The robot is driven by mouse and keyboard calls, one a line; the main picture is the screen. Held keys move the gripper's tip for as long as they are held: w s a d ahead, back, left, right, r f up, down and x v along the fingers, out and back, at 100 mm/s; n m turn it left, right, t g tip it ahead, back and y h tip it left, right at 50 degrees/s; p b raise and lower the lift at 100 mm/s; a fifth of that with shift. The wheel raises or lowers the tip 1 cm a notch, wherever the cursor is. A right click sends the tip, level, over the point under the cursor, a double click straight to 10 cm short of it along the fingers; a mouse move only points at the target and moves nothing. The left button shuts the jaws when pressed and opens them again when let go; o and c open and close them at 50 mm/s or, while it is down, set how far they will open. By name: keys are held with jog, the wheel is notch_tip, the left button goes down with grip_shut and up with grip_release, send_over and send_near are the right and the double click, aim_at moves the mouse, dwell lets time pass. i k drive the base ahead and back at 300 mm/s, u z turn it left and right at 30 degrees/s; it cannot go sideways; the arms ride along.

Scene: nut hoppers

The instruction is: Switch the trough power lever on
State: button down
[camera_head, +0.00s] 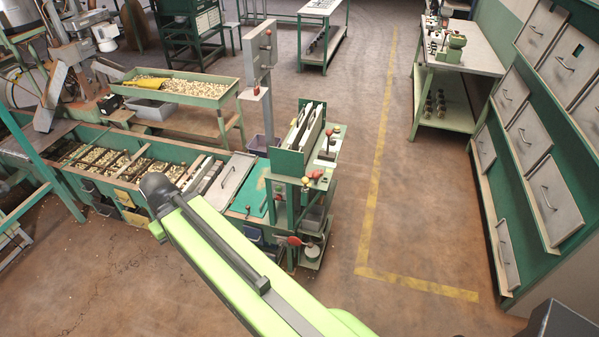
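No lever is clearly marked as the trough power lever. A grey post (259,72) behind the trough carries a box with small red parts. Their on or off positions are too small to tell. The long green trough (128,208) holds pale nuts in compartments. My lime-green arm crosses the lower middle, in front of the trough. My gripper is not visible.
A raised green tray of nuts (195,87) stands behind the trough. A workbench (462,52) stands at the back right, and green cabinets with grey panels (552,190) line the right side. The brown floor (420,210) between machine and cabinets is clear, with a yellow line (372,200).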

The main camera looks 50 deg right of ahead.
aim_at(316, 173)
jog(key=u, duration=0.1)
jog(key=i, duration=1)
jog(key=u, duration=0.05)
